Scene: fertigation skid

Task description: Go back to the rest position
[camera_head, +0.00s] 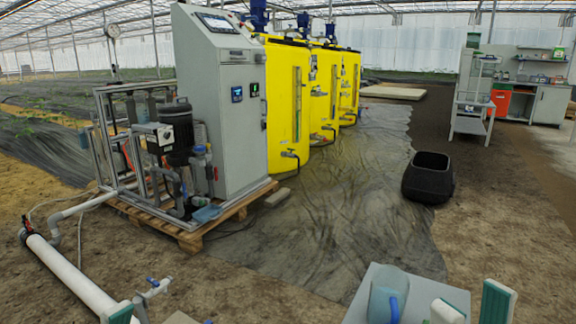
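My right gripper (472,304) is at the bottom right edge, with two white and green fingertips standing apart and nothing visible between them. It is over or beside a grey surface (420,292), and the picture edge cuts it off. My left gripper (120,312) shows only as a bit of green and white at the bottom left edge, so its opening cannot be judged. A translucent blue-grey jug (388,292) with a blue handle is on the grey surface, just left of my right gripper and apart from it.
A grey control cabinet and pump skid stands on a wooden pallet (190,240) at left. Yellow tanks (288,105) stand behind. A white pipe (75,275) and a blue-handled valve (152,288) are at lower left. A black tub (428,178) stands right. The middle floor is clear.

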